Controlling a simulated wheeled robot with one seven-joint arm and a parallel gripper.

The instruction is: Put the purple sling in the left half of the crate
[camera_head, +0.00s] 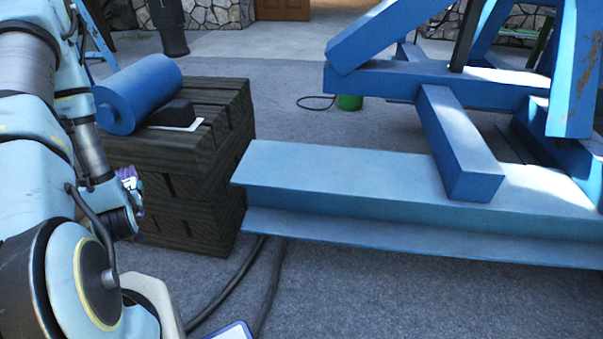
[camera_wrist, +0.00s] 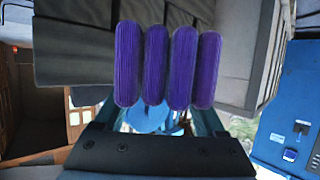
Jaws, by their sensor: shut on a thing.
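The purple sling (camera_wrist: 155,65) shows in the wrist view as several thick ribbed purple folds side by side. My gripper (camera_wrist: 160,118) is shut on it, with the folds standing out beyond the dark gripper body. In the head view only a small purple piece of the sling (camera_head: 131,190) shows past my arm, in front of the dark timber stack. My gripper is mostly hidden there by the arm. I cannot make out the crate for sure in either view.
A dark timber stack (camera_head: 190,165) bears a blue cylinder (camera_head: 140,92) and a black block (camera_head: 170,112). A long blue beam (camera_head: 330,180) lies to its right under a blue frame. Black cables (camera_head: 235,290) run over the grey floor. A blue-and-white edge (camera_head: 232,331) shows at the bottom.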

